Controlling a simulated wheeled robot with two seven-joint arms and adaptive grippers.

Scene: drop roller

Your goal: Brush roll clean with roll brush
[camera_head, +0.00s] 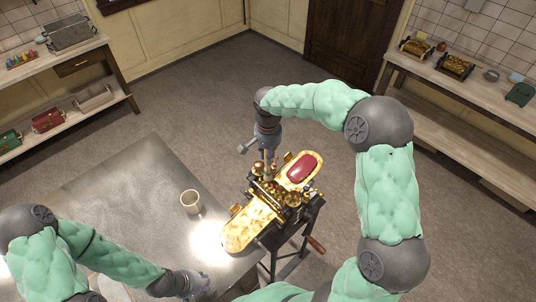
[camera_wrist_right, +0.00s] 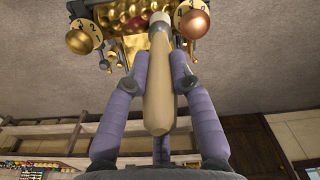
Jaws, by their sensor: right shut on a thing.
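The gold machine (camera_head: 250,222) with its rollers stands on a dark stand at the table's right edge. A dark red oval pad (camera_head: 301,168) lies on its far plate. My right gripper (camera_head: 268,160) reaches down over the machine's back left side. In the right wrist view its purple fingers (camera_wrist_right: 158,80) are shut around a pale wooden brush handle (camera_wrist_right: 157,105). The brush's far end is at the machine's gold roller (camera_wrist_right: 130,45); whether it touches cannot be told. My left gripper (camera_head: 195,286) is low over the table's front; its fingers are unclear.
A beige mug (camera_head: 190,202) stands on the grey table (camera_head: 130,180), left of the machine. A crank with a wooden handle (camera_head: 317,244) sticks out at the machine's lower right. Shelves line the left and right walls. The floor behind the machine is clear.

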